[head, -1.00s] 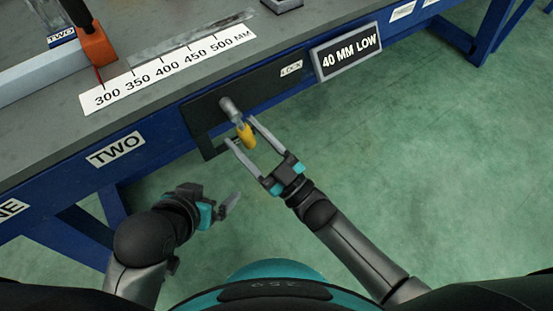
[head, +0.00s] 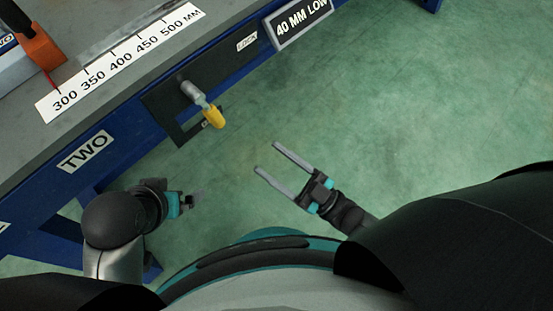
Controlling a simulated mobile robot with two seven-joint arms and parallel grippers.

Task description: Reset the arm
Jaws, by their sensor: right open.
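My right gripper (head: 268,158) is open and empty, with its two long grey fingers apart over the green floor. It is to the right of the lock handle and clear of it. The lock handle (head: 212,114) has a yellow grip on a grey shaft and sticks out from a dark plate on the bench's front edge. My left gripper (head: 195,200) is low at the left, in front of the bench. Its fingers show edge-on, so its opening cannot be made out.
The blue bench (head: 110,150) runs along the left and top, with a scale strip (head: 120,62) and an orange pointer (head: 38,47) on it. The green floor (head: 400,110) at right is clear.

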